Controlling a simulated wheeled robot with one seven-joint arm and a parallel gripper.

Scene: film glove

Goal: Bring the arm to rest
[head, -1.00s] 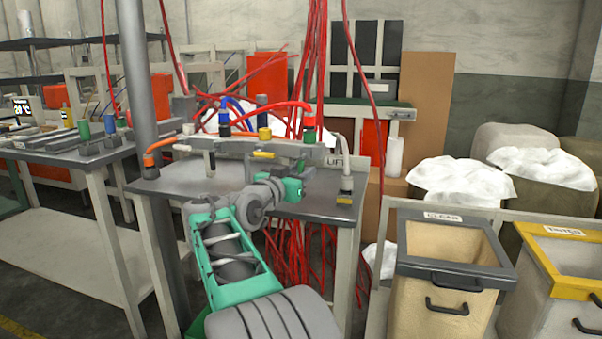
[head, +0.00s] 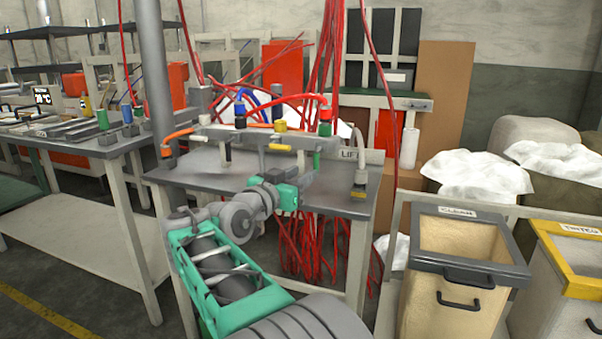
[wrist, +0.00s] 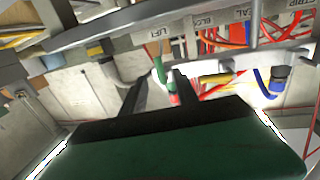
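My gripper (head: 306,180) is in front of the grey rail on the metal table (head: 215,180), close below a green-ended hose (head: 325,122). It also shows in the wrist view (wrist: 160,80), where its two dark fingers stand apart with nothing held between them. A green hose with a red part (wrist: 160,70) appears beyond the gap between the fingers; I cannot tell how near it is. My green and grey arm reaches up from the bottom of the head view.
The rail carries blue, yellow and green hose ends and a LIFT label (head: 349,154). A grey post (head: 153,80) stands at the table's left. Red hoses (head: 328,60) hang behind. A CLEAN bin (head: 460,270) and a yellow-rimmed TINTED bin (head: 575,260) stand at right.

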